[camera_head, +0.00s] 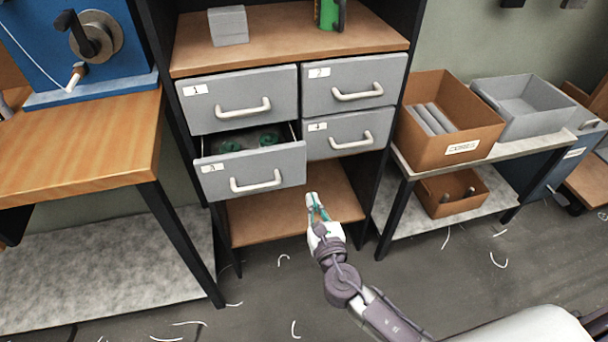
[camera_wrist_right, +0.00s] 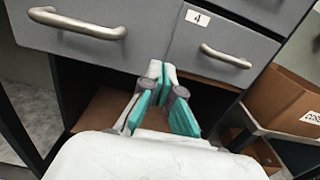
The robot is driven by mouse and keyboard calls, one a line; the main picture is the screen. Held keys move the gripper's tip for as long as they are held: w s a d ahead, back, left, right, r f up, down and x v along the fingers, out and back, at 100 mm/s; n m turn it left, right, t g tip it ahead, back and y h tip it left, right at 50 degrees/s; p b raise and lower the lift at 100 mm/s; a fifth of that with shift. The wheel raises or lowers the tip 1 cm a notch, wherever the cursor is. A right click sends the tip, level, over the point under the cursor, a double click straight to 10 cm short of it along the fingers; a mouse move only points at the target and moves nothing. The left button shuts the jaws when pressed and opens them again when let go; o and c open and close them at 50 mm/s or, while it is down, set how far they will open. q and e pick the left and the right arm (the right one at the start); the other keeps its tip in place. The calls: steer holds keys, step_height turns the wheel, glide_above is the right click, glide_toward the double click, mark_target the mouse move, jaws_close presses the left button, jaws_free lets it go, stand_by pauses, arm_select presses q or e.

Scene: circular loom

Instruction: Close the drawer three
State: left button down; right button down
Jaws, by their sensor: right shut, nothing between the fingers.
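Drawer three (camera_head: 250,170) is the grey lower-left drawer of the cabinet, marked with a small white label. It is pulled out part way, and green round items (camera_head: 250,141) show inside. Its pale bar handle (camera_head: 256,182) is on the front. My right gripper (camera_head: 312,198) is shut and empty, just right of and below the drawer's front corner in the head view. In the right wrist view the gripper tips (camera_wrist_right: 162,72) overlap the lower edge of drawer three's front (camera_wrist_right: 145,35); I cannot tell if they touch. My left gripper is not in view.
Drawer one (camera_head: 235,90), drawer two (camera_head: 350,80) and drawer four (camera_head: 345,137) look shut. The open bottom shelf (camera_head: 270,222) lies below. A wooden table (camera_head: 90,150) stands left; a low rack with brown (camera_head: 455,150) and grey bins (camera_head: 530,115) stands right.

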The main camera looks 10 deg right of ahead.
mark_target(302, 169)
steer(key=w, duration=0.8)
steer(key=shift+w, duration=0.4)
steer(key=shift+w, duration=0.1)
